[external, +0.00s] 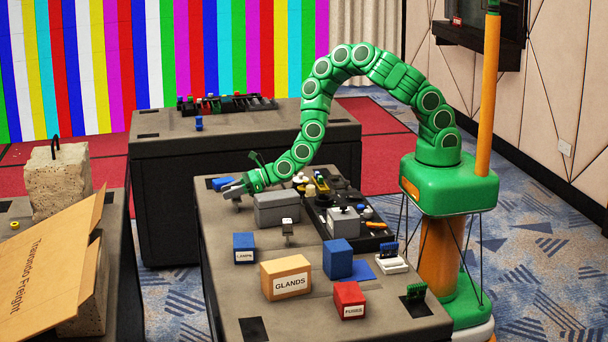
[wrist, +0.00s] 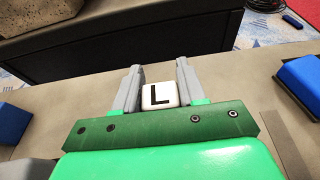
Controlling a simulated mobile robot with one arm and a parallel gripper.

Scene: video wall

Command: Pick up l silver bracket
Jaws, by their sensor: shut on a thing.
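My gripper (external: 232,190) is at the far left end of the dark-topped table, low over its surface. In the wrist view its two grey fingers (wrist: 159,72) are shut on the L silver bracket (wrist: 160,96), of which a white tag with a black "L" shows between them. The rest of this bracket is hidden, and I cannot tell whether it touches the table. Another small silver bracket with a white tag (external: 288,227) stands on the table nearer the camera; its letter is too small to read.
A grey box (external: 276,209) stands just right of my gripper, and a blue block (external: 222,183) lies beside it. A black tray (external: 318,217) holds loose parts. Blue "LAMPS" (external: 243,246), tan "GLANDS" (external: 285,276) and red "FUSES" (external: 349,299) boxes stand nearer the camera.

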